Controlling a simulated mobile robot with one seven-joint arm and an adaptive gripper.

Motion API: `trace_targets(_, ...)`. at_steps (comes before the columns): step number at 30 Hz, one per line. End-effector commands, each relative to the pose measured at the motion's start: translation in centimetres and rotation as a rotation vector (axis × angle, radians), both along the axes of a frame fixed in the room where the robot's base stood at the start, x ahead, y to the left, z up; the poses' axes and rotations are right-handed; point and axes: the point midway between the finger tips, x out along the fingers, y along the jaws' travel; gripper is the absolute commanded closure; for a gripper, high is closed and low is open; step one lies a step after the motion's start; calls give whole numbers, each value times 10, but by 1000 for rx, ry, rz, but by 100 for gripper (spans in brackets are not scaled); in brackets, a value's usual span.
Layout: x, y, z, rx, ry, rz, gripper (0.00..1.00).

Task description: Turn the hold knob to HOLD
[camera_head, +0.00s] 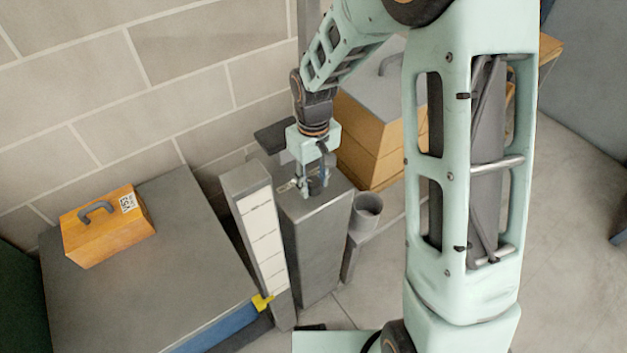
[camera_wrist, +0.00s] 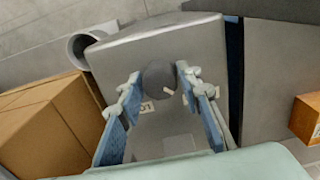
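The hold knob (camera_wrist: 160,76) is a dark grey round knob on the top face of a grey metal cabinet (camera_head: 318,240), whose top also fills the middle of the wrist view (camera_wrist: 120,50). A small white label with partly hidden letters (camera_wrist: 147,107) lies below the knob, and a small white mark (camera_wrist: 168,92) shows at its lower edge. My gripper (camera_head: 312,186) points down at the cabinet top. In the wrist view its fingertips (camera_wrist: 158,74) stand apart, one on each side of the knob. The right fingertip looks very close to the knob; contact cannot be told.
A narrow post with a white marked strip (camera_head: 262,235) stands left of the cabinet. A grey cup-like holder (camera_head: 367,208) is on its right. An orange case (camera_head: 108,225) lies on a grey-topped unit (camera_head: 150,285). Cardboard-brown boxes (camera_head: 365,150) stand behind, near the block wall.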

Motion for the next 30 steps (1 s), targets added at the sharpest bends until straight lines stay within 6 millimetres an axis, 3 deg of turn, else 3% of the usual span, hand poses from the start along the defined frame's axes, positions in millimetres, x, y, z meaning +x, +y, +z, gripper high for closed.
trace_targets(3,0,0,0,0,0,-1,54)
trace_targets(14,0,0,7,0,0,-2,54)
trace_targets(30,1,0,107,1,-3,-2,54)
